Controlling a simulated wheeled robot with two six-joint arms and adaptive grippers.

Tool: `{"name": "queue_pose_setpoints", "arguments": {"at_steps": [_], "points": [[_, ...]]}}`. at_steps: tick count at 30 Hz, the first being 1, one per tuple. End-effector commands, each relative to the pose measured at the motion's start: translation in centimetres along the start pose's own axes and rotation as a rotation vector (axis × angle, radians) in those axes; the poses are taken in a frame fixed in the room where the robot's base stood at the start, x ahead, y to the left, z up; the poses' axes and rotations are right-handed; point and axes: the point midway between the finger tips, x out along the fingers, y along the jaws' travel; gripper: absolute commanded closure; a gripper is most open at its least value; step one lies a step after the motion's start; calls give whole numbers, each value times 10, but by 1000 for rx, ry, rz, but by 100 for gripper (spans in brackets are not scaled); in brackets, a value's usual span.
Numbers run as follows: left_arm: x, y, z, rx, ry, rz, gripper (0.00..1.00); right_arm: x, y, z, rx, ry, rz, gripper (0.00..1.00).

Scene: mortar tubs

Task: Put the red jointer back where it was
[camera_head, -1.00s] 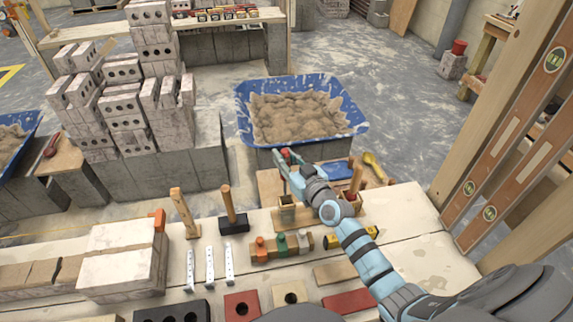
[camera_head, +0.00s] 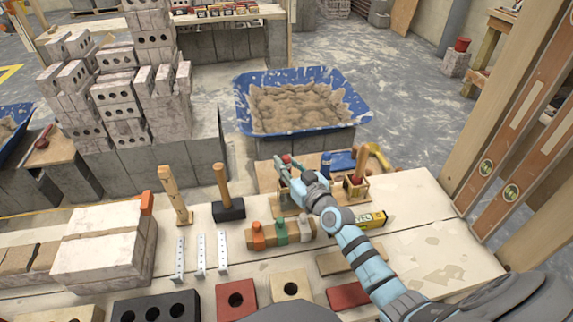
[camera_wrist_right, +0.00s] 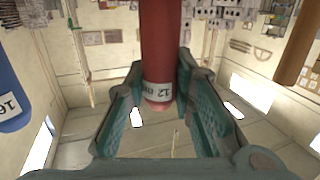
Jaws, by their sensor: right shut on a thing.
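The red jointer (camera_head: 287,159) is held in my right gripper (camera_head: 284,170), over the left part of a wooden tool rack (camera_head: 266,180) at the bench's far edge. In the right wrist view its red handle (camera_wrist_right: 168,45), with a white "12 mm" label, stands between the two green finger pads (camera_wrist_right: 165,120). The jointer's lower end is hidden, so I cannot tell whether it touches the rack. A blue handle (camera_head: 325,164) marked 16 and a brown wooden handle (camera_head: 361,160) stand to its right in the head view. My left gripper is out of view.
A blue tub of mortar (camera_head: 245,110) stands behind the rack. Brick stacks are at left. The bench's right end is clear.

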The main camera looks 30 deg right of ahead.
Motion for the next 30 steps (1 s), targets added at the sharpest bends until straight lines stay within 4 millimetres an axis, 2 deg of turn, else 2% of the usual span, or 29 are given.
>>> {"name": "queue_pose_setpoints", "arguments": {"at_steps": [30], "points": [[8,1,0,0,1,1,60,0,0,7,1,1,0,100]]}}
